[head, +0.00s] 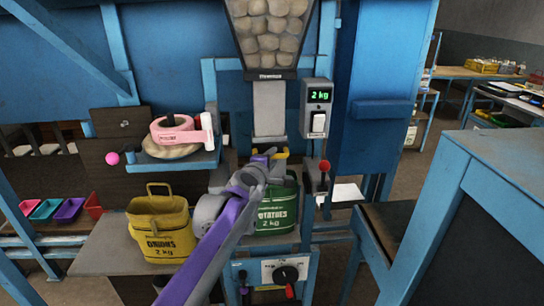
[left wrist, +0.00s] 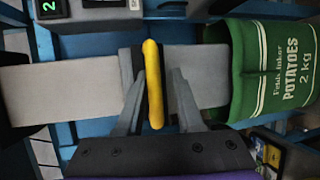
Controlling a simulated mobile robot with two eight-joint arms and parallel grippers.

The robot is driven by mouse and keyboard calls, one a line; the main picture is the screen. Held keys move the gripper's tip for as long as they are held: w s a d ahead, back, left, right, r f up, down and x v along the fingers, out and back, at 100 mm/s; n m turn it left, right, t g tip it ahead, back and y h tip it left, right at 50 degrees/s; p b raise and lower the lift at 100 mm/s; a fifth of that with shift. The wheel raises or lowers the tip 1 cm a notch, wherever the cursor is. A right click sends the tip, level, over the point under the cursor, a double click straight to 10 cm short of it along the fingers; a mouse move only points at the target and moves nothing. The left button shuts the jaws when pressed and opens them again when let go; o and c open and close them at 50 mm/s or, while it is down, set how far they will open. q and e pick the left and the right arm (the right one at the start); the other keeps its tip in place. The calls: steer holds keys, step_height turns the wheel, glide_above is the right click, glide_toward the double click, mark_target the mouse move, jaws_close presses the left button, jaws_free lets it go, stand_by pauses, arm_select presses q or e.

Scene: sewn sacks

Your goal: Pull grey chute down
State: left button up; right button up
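The grey chute (head: 269,108) hangs upright under the potato hopper. A yellow handle (head: 283,153) crosses its lower part. In the left wrist view, the chute (left wrist: 60,92) runs sideways, with the yellow handle (left wrist: 153,85) across it. My left gripper (head: 264,158) is at the handle. Its fingers (left wrist: 155,95) stand apart, one on each side of the handle, with a gap visible on the right side. The green potatoes sack (head: 277,212) stands below, partly hidden by my left arm. In the wrist view, the chute's lower end reaches the mouth of the sack (left wrist: 275,75). My right gripper is not in view.
The hopper (head: 268,35) holds potatoes. A scale display (head: 319,95) reads 2 kg, with a red-knobbed lever (head: 324,166) below. A yellow onions sack (head: 162,232) stands left of my arm. Pink tape (head: 180,133) lies on a small shelf. A control panel (head: 286,273) is below.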

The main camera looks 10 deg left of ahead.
arm_select(q)
steer(key=shift+o, duration=1.1)
steer(key=shift+r, duration=0.15)
steer(key=v, duration=1)
steer(key=shift+s+p, duration=0.4)
steer(key=s+d+f+m+g+h, duration=0.25)
steer(key=s+f+m+g, duration=0.25)
steer(key=s+f+m, duration=0.8)
steer(key=s+a+f+m+g+y, duration=0.2)
steer(key=s+a+f, duration=0.1)
steer(key=s+f, duration=0.4)
steer(key=s+a+f+m+g+y, duration=0.2)
steer(key=s+f, duration=0.5)
steer(key=s, duration=0.5)
steer(key=shift+a+m+g, duration=0.3)
steer(key=shift+a+g, duration=0.15)
steer(key=shift+g, duration=0.15)
